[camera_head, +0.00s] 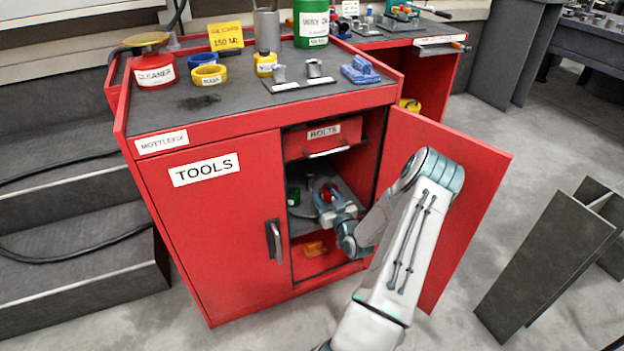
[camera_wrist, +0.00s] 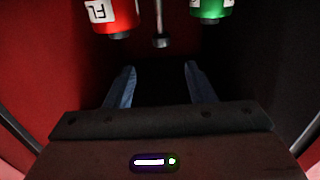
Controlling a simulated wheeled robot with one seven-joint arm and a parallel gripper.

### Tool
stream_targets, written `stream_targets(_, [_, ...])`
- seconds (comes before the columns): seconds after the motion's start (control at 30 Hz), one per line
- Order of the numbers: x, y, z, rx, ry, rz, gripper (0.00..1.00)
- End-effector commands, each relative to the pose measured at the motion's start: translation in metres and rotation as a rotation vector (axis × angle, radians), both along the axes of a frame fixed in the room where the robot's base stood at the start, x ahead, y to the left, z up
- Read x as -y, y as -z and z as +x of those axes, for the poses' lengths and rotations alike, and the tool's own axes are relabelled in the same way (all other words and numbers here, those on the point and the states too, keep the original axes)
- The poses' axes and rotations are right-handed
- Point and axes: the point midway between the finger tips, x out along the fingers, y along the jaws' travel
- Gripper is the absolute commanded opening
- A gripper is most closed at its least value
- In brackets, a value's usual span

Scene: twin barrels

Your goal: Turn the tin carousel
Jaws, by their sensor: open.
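The tin carousel (camera_head: 312,184) is a grey round piece inside the open right bay of the red cabinet. A green tin (camera_head: 293,197) shows at its left and a red tin (camera_head: 329,192) near my gripper (camera_head: 331,205). In the wrist view, the red tin (camera_wrist: 112,16) with a white label is at upper left, the green tin (camera_wrist: 210,9) at upper right, and a dark post (camera_wrist: 160,40) between them. My gripper's two fingers (camera_wrist: 160,78) are apart with nothing between them. My gripper is inside the bay; its contact with the carousel cannot be told.
The closed TOOLS door (camera_head: 215,225) is at left. Grey panels (camera_head: 545,265) stand at right on the floor.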

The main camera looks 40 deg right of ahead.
Motion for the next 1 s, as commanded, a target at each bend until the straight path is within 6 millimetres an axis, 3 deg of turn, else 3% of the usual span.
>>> stream_targets(0.3, [0.015,0.003,0.067,0.003,-0.001,-0.002,0.49])
stream_targets(0.5, [0.024,0.002,0.094,0.001,0.001,-0.003,0.49])
stream_targets(0.93, [0.027,0.0,0.105,0.0,0.002,-0.001,0.49])
stream_targets(0.97, [0.027,0.0,0.105,0.0,0.002,-0.001,0.47])
stream_targets(1.0, [0.027,0.0,0.105,0.0,0.002,-0.001,0.35])
